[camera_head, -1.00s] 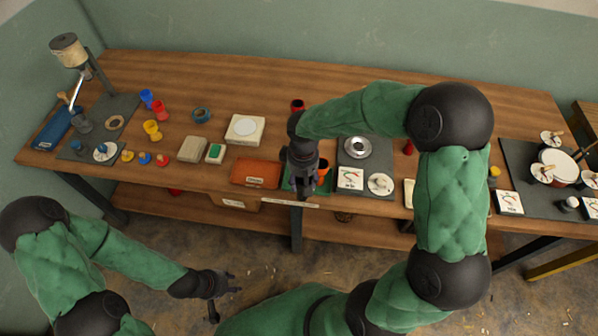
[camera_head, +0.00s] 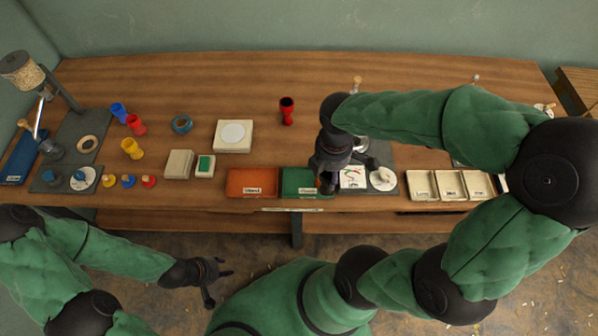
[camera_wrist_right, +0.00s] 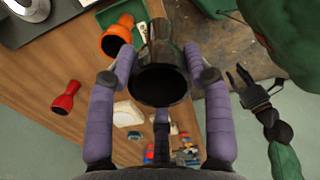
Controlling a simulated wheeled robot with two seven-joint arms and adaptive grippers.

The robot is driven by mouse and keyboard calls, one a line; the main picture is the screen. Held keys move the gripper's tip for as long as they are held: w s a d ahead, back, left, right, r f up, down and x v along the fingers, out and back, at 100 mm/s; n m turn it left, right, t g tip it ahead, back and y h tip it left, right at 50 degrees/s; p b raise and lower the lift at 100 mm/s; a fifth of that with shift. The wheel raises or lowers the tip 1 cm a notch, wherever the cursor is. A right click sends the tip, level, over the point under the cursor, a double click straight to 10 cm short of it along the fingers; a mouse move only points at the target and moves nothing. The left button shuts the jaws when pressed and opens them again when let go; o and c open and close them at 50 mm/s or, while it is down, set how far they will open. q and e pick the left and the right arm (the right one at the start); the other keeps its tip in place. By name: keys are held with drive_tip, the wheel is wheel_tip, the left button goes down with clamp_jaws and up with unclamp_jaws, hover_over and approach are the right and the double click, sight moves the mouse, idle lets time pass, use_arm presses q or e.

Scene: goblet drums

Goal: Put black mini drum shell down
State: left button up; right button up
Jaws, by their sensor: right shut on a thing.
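The black mini drum shell (camera_wrist_right: 160,80) is between the purple fingers of my right gripper (camera_wrist_right: 158,55) in the wrist view, its wide dark mouth toward the camera. In the head view my right gripper (camera_head: 338,172) is over the table's front part, between the green tray (camera_head: 296,178) and the grey mat; the black shell is largely hidden there. I cannot tell whether it touches a surface. An orange shell (camera_wrist_right: 117,36) is beside it in the wrist view. My left gripper (camera_head: 220,287) is open and empty in front of the table.
An orange tray (camera_head: 240,180) adjoins the green tray. A red shell (camera_head: 287,112) stands behind. The grey mat (camera_head: 383,153) holds a card (camera_head: 353,178) and a white round piece (camera_head: 383,179). Pale trays (camera_head: 450,184) are further right.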

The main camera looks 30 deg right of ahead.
drive_tip(key=w+a+f+b, duration=0.3)
drive_tip(key=w+f+b, duration=0.2)
drive_tip(key=w+f, duration=0.6)
drive_tip(key=shift+w+f, duration=0.35)
drive_tip(key=shift+f, duration=0.25)
drive_tip(key=shift+a+f, duration=0.1)
drive_tip(key=shift+f, duration=0.05)
drive_tip(key=o, duration=1.3)
drive_tip(key=shift+c, duration=0.2)
wheel_tip(320, 180, up, 12)
drive_tip(key=p, duration=0.4)
